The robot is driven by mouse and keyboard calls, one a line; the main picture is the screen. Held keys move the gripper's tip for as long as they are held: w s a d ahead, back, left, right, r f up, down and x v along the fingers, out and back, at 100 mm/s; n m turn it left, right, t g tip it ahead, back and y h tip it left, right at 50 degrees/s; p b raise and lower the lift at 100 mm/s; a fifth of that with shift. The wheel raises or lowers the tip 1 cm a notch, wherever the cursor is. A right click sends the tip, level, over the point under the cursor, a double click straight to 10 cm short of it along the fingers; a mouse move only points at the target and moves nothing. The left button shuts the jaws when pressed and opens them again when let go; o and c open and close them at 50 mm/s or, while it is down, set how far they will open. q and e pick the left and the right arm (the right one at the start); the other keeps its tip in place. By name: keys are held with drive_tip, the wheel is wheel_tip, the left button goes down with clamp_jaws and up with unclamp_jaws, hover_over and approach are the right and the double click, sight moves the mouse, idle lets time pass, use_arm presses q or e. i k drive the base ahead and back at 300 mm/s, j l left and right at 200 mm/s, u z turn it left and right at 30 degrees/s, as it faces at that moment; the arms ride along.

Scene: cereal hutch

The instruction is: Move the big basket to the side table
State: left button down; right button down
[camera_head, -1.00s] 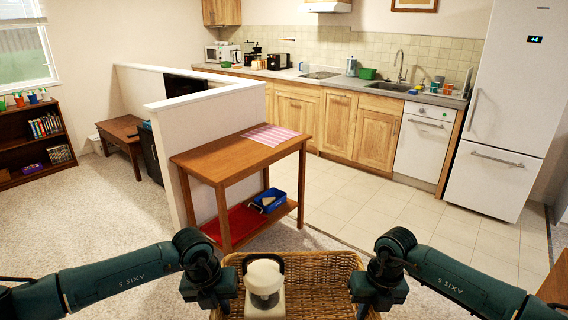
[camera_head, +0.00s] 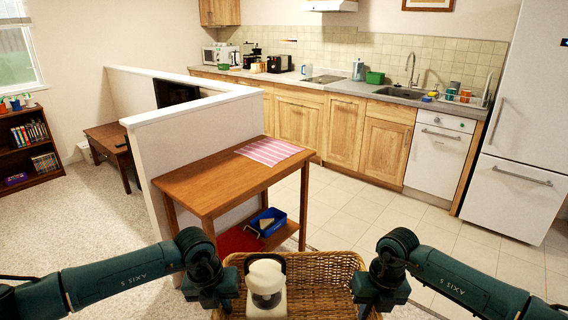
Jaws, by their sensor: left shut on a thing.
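The big wicker basket (camera_head: 318,270) is at the bottom centre of the head view, close in front of me, with its lower part cut off by the frame. My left gripper (camera_head: 224,296) is shut on the basket at its left side. My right gripper (camera_head: 366,298) is at the basket's right side; its fingers are hidden, so I cannot tell whether they are shut. The wooden side table (camera_head: 205,184) stands ahead, slightly left, beyond the basket. A red and white striped cloth (camera_head: 269,151) lies on its far right part, and the rest of its top is bare.
A white half wall (camera_head: 190,142) runs behind the side table. A blue bin (camera_head: 267,221) sits on the table's lower shelf. Kitchen cabinets and a fridge (camera_head: 525,130) line the back right. Tiled floor to the right is clear.

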sight(218, 176)
drive_tip(key=i, duration=2.55)
drive_tip(key=i+l+u, duration=0.1)
drive_tip(key=i+u, duration=0.15)
drive_tip(key=i, duration=0.4)
drive_tip(key=u, duration=1.35)
